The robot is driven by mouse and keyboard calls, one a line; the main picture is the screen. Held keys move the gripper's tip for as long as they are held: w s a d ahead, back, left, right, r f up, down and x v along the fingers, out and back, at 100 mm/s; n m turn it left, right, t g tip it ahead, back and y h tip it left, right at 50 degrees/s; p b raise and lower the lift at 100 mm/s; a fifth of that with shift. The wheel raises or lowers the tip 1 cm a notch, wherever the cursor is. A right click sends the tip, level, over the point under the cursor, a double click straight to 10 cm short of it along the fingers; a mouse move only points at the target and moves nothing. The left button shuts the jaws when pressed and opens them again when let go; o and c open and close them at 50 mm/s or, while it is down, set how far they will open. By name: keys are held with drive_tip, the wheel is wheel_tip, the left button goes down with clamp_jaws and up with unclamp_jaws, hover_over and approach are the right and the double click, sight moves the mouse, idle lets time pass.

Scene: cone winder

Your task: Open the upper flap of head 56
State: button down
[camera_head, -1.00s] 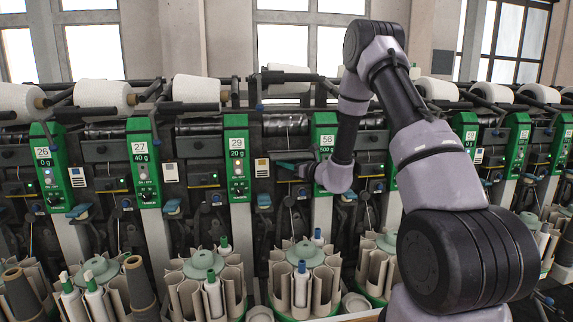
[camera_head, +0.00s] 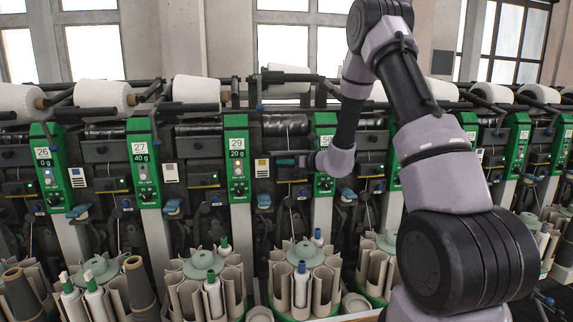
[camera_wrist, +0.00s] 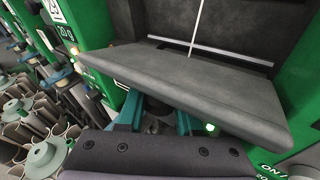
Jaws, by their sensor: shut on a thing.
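Head 56 (camera_head: 325,172) has a green panel, partly covered by my arm in the head view. Its upper flap (camera_wrist: 200,85) is a wide dark grey plate in the wrist view, tilted outward from the machine. My gripper (camera_wrist: 158,112) has teal fingers that reach under the flap's near edge. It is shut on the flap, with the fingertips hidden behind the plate. In the head view my gripper (camera_head: 286,161) is small, just left of head 56's panel, and the flap's edge is hard to make out there.
The green panel of head 29 (camera_head: 237,165) stands to the left of my gripper. A white yarn cone (camera_head: 287,80) lies above on the winder. Bobbin holders (camera_head: 303,262) stand below, and a thin white yarn (camera_wrist: 198,22) runs behind the flap.

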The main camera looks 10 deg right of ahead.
drive_tip(key=shift+s+r+m+g+h, duration=0.15)
drive_tip(key=shift+r+m+g+h, duration=0.2)
drive_tip(key=shift+g, duration=0.25)
drive_tip(key=shift+f, duration=0.1)
drive_tip(key=c, duration=0.6)
unclamp_jaws()
drive_tip(key=v, duration=1.1)
